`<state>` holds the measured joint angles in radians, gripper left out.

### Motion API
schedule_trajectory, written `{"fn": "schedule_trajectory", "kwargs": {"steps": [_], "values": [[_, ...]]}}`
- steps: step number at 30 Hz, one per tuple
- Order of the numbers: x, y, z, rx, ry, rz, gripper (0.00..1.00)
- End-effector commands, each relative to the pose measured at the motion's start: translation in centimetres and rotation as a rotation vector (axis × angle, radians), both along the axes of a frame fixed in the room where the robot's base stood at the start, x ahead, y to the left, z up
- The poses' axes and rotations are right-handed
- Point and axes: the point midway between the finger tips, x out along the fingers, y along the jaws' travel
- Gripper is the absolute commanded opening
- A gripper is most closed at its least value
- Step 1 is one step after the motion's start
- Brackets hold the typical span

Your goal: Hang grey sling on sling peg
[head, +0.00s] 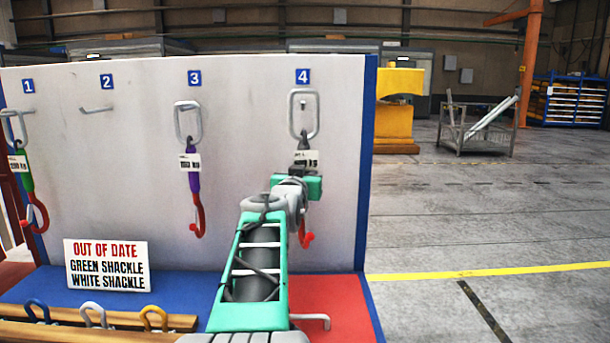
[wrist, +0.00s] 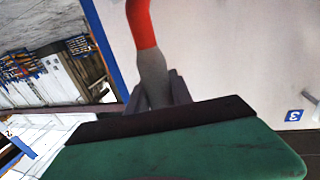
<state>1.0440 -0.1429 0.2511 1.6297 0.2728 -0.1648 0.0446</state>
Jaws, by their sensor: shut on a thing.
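The grey sling (wrist: 153,75) is pinched in my gripper (wrist: 156,98) in the wrist view, its red hook end at the top of that picture. In the head view my gripper (head: 305,170) is in front of the board under number 4. The sling's metal ring (head: 316,118) stands upright above it, and its red hook (head: 304,236) hangs below. The tip of a peg (head: 304,103) shows inside the ring's opening. I cannot tell whether the peg passes through the ring or the ring is in front of it. My arm hides part of the sling.
A green sling (head: 27,183) hangs at peg 1 and a purple sling (head: 194,184) at peg 3. Peg 2 (head: 96,109) is bare. Blue, white and yellow shackles (head: 155,317) and an out-of-date sign (head: 106,265) are below. Open floor lies right of the board.

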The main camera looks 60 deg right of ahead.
Motion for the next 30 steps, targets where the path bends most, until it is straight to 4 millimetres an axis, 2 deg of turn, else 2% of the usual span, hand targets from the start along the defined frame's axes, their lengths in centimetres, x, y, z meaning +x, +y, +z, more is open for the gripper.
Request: {"fn": "schedule_trajectory", "kwargs": {"steps": [1,30], "values": [[0.1,-0.2,0.7,-0.007,-0.003,0.000,0.00],[2.8,-5.3,0.2,-0.007,-0.004,0.002,0.00]]}}
